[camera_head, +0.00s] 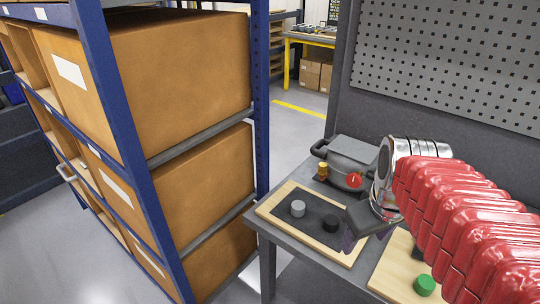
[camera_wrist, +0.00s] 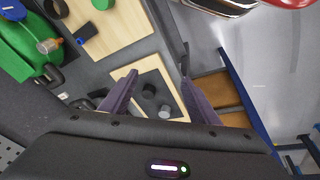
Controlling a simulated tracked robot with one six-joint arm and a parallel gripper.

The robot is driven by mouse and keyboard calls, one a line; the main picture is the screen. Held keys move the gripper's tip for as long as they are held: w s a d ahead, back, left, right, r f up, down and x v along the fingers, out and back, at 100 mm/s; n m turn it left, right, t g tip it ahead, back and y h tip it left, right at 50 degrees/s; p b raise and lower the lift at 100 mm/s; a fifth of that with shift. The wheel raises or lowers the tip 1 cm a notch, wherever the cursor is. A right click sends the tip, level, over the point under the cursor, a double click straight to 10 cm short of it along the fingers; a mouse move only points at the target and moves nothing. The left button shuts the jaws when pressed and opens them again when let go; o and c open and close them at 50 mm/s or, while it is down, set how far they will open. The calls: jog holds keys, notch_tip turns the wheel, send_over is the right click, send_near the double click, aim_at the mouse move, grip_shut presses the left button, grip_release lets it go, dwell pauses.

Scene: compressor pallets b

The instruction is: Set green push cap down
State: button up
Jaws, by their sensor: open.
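The green push cap (camera_head: 425,284) stands on the right-hand wooden pallet (camera_head: 394,268) in the head view. It also shows at the top edge of the wrist view (camera_wrist: 103,4), partly cut off. My gripper (camera_head: 352,236) is to the left of and behind the cap in the head view, apart from it, partly hidden by my own wrist.
The left wooden pallet (camera_head: 276,206) lies at the bench's left end, with a grey compressor (camera_head: 352,153) behind it. A green compressor (camera_wrist: 22,42) and blue part (camera_wrist: 86,33) show in the wrist view. A blue rack of boxes (camera_head: 130,130) stands left; a pegboard (camera_head: 440,60) rises behind.

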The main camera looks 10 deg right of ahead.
jog(key=s+a+m+t+y, duration=0.1)
jog(key=s+a+t, duration=0.1)
jog(key=a, duration=0.9)
jog(key=shift+m, duration=0.3)
jog(key=shift+a+r, duration=0.1)
